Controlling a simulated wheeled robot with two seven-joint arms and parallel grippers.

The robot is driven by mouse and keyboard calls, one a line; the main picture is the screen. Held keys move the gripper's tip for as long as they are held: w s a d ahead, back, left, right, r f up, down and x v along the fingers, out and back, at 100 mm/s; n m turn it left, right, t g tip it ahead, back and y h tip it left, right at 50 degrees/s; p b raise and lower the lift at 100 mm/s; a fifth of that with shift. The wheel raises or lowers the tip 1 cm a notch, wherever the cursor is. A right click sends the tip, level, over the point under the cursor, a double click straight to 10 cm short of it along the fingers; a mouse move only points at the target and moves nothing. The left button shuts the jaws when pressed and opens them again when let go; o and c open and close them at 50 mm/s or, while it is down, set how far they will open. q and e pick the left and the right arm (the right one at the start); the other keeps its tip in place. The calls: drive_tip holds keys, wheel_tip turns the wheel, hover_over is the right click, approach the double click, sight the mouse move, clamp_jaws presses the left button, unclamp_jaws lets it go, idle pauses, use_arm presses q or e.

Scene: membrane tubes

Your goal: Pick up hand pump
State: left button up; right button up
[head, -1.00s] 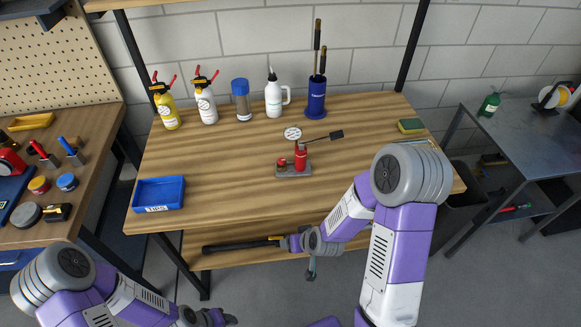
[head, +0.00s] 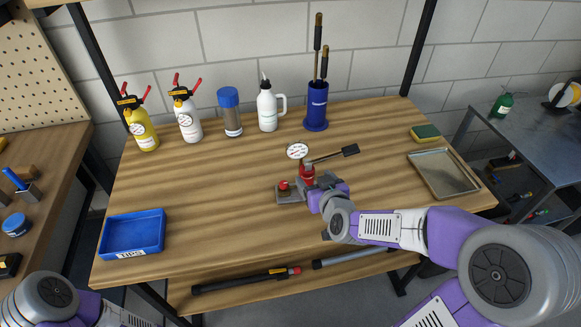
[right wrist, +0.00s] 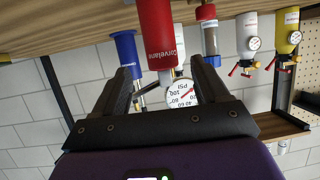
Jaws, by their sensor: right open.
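The hand pump (head: 306,171) stands upright on the wooden bench, with a red body, a grey base, a round white gauge and a black-ended lever reaching right. My right gripper (head: 320,184) is low over the bench at the pump's front right side, partly hiding the base. In the right wrist view, which is upside down, the red pump body (right wrist: 160,35) lies between the open fingers of the right gripper (right wrist: 163,70). The fingers look apart from it. My left gripper is out of view; only part of the left arm shows at bottom left.
A yellow bottle (head: 143,126), a white sprayer (head: 187,120), a blue-capped jar (head: 231,115), a white bottle (head: 267,108) and a blue holder (head: 316,108) line the back. A blue tray (head: 133,235) is left, a metal tray (head: 443,174) and sponge (head: 425,132) right.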

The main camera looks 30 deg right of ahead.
sight(305, 169)
drive_tip(key=shift+w, duration=0.5)
drive_tip(key=shift+w+p, duration=0.25)
drive_tip(key=shift+p, duration=0.3)
drive_tip(key=shift+w+d+f+p, duration=0.1)
drive_tip(key=shift+d+f+p, duration=0.05)
drive_tip(key=shift+p, duration=0.65)
drive_tip(key=shift+w+f+p, duration=0.25)
drive_tip(key=shift+w+p, duration=0.1)
drive_tip(key=b+x, duration=0.1)
drive_tip(key=x, duration=0.3)
drive_tip(key=shift+w+f, duration=0.25)
drive_tip(key=shift+w, duration=0.4)
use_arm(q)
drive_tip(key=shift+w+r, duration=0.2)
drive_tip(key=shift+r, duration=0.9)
use_arm(e)
drive_tip(key=shift+c, duration=0.2)
